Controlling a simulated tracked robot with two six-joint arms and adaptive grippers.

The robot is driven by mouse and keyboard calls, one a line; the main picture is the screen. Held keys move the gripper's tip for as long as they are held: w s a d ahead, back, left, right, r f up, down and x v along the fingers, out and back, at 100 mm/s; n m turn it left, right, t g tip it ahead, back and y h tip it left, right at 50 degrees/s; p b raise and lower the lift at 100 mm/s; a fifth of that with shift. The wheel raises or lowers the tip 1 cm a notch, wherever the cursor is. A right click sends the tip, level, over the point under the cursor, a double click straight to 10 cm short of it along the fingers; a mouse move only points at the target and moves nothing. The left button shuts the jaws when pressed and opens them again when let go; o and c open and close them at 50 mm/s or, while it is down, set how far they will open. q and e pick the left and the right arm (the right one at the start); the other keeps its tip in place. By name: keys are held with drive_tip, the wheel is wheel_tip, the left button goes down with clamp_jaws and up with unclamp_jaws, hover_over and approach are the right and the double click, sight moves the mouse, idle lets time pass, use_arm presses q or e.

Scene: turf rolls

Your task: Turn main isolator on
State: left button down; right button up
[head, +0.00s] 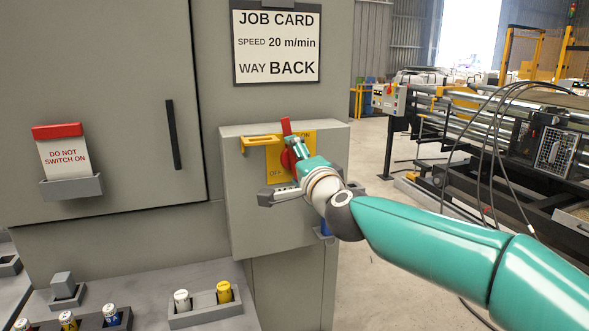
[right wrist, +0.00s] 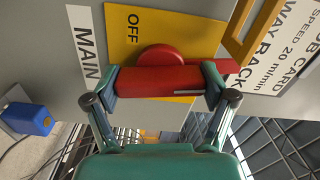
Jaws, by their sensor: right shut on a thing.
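The main isolator has a red handle (head: 286,127) on a yellow plate (head: 272,163), on the front of a grey box (head: 238,180). The handle stands about upright, its tip just left of the ON mark; OFF is at the plate's lower left. My right gripper (head: 292,153) is shut on the handle. The OFF mark and MAIN label (right wrist: 87,58) show there. My left gripper is not in view.
A yellow bar (head: 258,141) juts from the box beside the plate. A blue object (head: 325,228) sits low on the box's right. A red-topped DO NOT SWITCH ON tag (head: 62,155) stands in a holder on the cabinet. The job card (head: 277,45) hangs above.

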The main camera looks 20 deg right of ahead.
drive_tip(key=shift+f+m+b, duration=0.3)
drive_tip(key=shift+m, duration=0.8)
drive_tip(key=o, duration=1)
drive_tip(key=shift+d, duration=0.1)
drive_tip(key=shift+r, duration=0.15)
drive_tip(key=shift+s, duration=0.15)
drive_tip(key=shift+s, duration=0.35)
drive_tip(key=s, duration=1.1)
drive_tip(key=shift+d, duration=0.15)
